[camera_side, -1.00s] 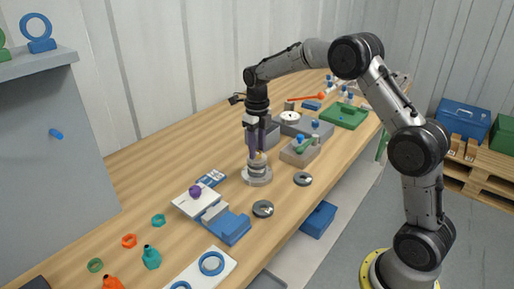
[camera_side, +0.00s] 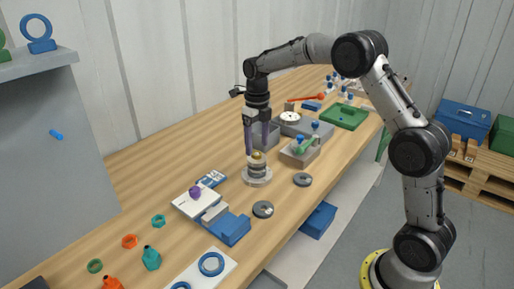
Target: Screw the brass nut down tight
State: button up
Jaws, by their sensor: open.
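The brass nut (camera_side: 257,156) shows as a small gold piece on top of a grey and white stacked vessel (camera_side: 257,171). The vessel stands upright on the wooden bench. My gripper (camera_side: 257,151) points straight down over the vessel, its two purple fingers spread apart, one on each side of the nut's top. The fingertips are close to the nut's height. I cannot tell whether either finger touches it. The nut's thread and how far down it sits are too small to make out.
A dark ring (camera_side: 263,209) and another dark ring (camera_side: 303,180) lie near the vessel. A blue block fixture (camera_side: 228,226) with a white plate (camera_side: 195,203) stands in front.

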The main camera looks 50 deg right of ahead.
aim_at(257, 155)
jog(key=shift+r, duration=0.9)
jog(key=o, duration=0.3)
jog(key=shift+r, duration=0.2)
jog(key=shift+o, duration=0.7)
jog(key=shift+n, duration=0.5)
jog(key=n, duration=1.2)
jog(key=shift+f+n, duration=0.1)
jog(key=shift+n, duration=0.3)
jog(key=n, duration=0.4)
jog(key=shift+n, duration=0.3)
jog(key=n, duration=0.4)
jog(key=shift+f+n, duration=0.1)
jog(key=shift+n, duration=0.3)
jog(key=n, duration=0.6)
jog(key=shift+n, duration=0.4)
jog(key=n, duration=0.4)
jog(key=shift+f, duration=0.1)
jog(key=n, duration=0.5)
jog(key=shift+f, duration=0.1)
jog(key=n, duration=0.7)
jog(key=shift+f, duration=0.15)
jog(key=shift+f+n, duration=0.1)
jog(key=shift+n, duration=0.7)
jog(key=n, duration=1.1)
jog(key=shift+n, duration=0.4)
jog(key=shift+f+n, duration=0.25)
jog(key=shift+n, duration=0.05)
jog(key=shift+f, duration=1.4)
